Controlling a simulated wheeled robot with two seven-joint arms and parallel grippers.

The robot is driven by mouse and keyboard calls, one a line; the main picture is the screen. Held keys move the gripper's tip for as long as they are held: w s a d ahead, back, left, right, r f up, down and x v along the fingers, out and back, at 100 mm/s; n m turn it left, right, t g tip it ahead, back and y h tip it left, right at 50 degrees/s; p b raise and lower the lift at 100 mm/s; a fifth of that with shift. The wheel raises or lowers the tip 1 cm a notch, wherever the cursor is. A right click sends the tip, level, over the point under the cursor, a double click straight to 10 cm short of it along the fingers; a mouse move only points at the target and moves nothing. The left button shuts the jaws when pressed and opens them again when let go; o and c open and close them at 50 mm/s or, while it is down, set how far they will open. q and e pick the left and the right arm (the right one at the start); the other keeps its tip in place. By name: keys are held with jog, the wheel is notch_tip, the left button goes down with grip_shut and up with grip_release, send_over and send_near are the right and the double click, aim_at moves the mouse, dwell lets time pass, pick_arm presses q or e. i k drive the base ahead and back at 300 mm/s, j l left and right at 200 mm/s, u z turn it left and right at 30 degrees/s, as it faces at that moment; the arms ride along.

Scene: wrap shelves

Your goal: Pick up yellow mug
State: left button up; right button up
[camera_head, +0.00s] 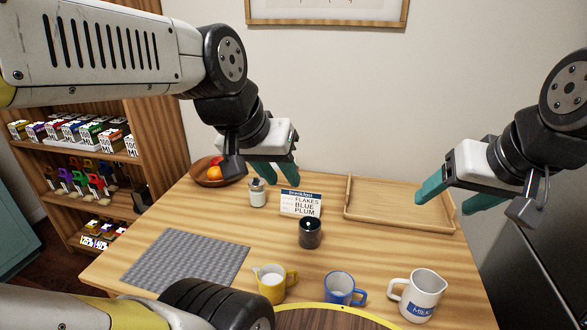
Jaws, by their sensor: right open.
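A yellow mug-like vessel (272,284) stands upright at the table's front, left of a blue mug (340,288). Its handle points right, and a lip like a spout shows at its left. Several coloured mugs (80,181) also sit on the shelf at the left, too small to tell each colour surely. My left gripper (277,175) hangs above the back of the table, far behind the yellow vessel. Its fingers overlap in view, so its opening is unclear. My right gripper (448,203) is open and empty over the tray, far right of and behind the yellow vessel.
A white MILK jug (424,286), black cup (310,234), breakfast sign (301,204), small jar (258,195), fruit bowl (203,181), and wooden tray (362,209) stand on the table. A grey mat (187,260) lies at left. A round brown yellow-rimmed surface (330,319) is at the bottom.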

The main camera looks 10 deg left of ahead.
aim_at(276, 295)
jog(key=k+j+u, duration=0.35)
jog(key=j, duration=0.3)
jog(key=k+j+u, duration=0.2)
jog(key=j, duration=0.2)
jog(key=k, duration=0.05)
